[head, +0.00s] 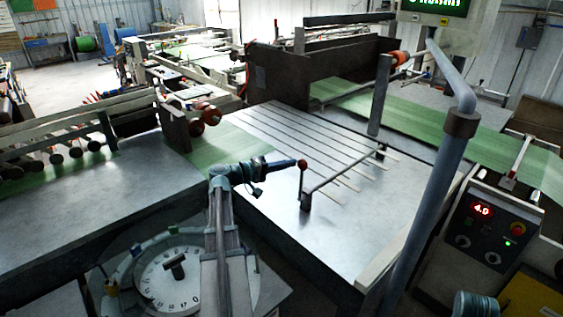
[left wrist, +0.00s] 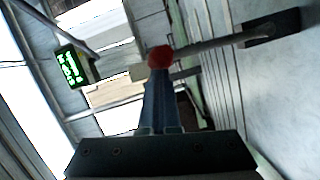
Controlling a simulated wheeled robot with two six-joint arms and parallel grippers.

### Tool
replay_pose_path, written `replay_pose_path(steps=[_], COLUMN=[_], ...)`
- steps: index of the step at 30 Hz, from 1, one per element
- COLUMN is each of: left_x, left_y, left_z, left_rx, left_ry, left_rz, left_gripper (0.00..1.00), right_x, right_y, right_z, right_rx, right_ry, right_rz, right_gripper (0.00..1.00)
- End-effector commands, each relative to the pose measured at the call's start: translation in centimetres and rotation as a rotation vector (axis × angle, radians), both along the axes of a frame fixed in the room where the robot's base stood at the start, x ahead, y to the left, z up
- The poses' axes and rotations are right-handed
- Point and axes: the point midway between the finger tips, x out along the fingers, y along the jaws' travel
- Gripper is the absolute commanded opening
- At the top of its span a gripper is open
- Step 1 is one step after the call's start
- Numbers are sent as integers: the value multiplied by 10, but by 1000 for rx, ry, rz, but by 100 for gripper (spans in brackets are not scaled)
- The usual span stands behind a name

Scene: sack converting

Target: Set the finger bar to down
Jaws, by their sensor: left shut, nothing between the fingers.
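The finger bar (head: 343,174) is a thin grey rod running across the long flat fingers on the metal table, between a dark block at its near end and another at its far end. Its handle with a red knob (head: 302,163) stands upright at the near end. My left gripper (head: 294,163) is shut and empty, its tips right at the red knob; I cannot tell whether they touch. In the left wrist view the red knob (left wrist: 160,57) is just beyond the tips of the fingers (left wrist: 161,84), with the handle (left wrist: 215,43) running right to a dark block. My right gripper is out of view.
A thick grey post (head: 428,200) rises right of the table. A round white dial (head: 172,280) sits at the lower left.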

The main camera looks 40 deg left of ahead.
Motion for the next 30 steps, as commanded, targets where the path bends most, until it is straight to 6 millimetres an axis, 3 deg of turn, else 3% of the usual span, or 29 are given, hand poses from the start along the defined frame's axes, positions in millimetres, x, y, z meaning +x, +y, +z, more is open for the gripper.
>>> replay_pose_path(steps=[6, 15, 30], left_x=[-2, -5, -5], left_y=[-28, -57, -73], left_z=[4, -3, -8], left_rx=[150, 335, 349], left_ry=[-12, -26, -27], left_rz=[-2, -1, -1], left_gripper=[0, 0, 0], right_x=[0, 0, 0], right_y=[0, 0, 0], right_z=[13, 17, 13], right_rx=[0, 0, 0], right_ry=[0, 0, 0], right_rz=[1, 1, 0], right_gripper=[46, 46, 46])
